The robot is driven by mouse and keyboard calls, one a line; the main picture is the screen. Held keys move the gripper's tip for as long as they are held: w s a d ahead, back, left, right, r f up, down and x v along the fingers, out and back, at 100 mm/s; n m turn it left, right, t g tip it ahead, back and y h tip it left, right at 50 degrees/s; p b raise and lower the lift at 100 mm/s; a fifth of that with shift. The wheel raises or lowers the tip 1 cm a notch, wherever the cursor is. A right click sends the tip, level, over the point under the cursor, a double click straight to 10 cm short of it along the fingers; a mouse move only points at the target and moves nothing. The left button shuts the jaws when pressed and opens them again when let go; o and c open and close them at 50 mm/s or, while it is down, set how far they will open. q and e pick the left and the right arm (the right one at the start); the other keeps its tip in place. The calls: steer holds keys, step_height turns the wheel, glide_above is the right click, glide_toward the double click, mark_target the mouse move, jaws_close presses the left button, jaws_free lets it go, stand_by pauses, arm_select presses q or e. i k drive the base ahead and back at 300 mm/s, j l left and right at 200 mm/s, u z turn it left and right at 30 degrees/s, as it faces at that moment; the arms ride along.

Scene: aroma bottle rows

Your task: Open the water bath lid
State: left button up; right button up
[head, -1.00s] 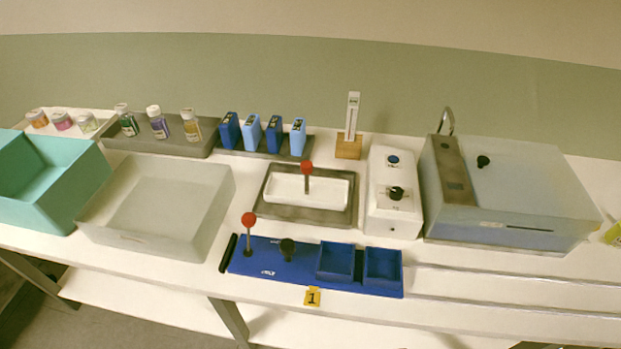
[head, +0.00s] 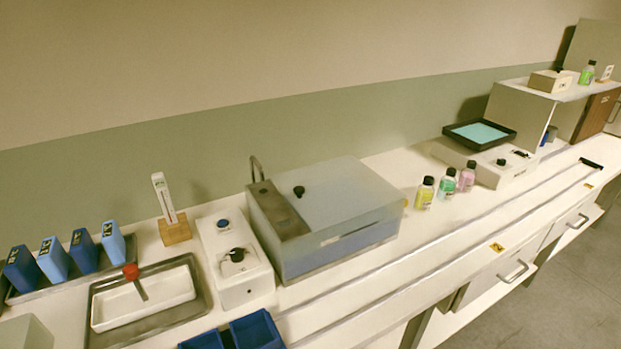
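The water bath (head: 340,245) stands near the middle of the bench in the head view. It is a box with blue-grey walls and a grey control strip (head: 279,212) along its left side. Its translucent pale lid (head: 345,195) lies flat over the top and looks closed. A black knob (head: 299,191) sits on the lid near its back left. A thin bent metal tube rises behind the strip. Neither of my grippers is in view.
A white box with a dial (head: 232,285) stands close left of the bath. Left of it are a white tray with a red-knobbed tool (head: 145,312) and several blue packs (head: 55,260). Three small bottles (head: 447,185) stand to the right. The bench front has rails.

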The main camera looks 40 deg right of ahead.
mark_target(298, 191)
steer(key=z, duration=1.35)
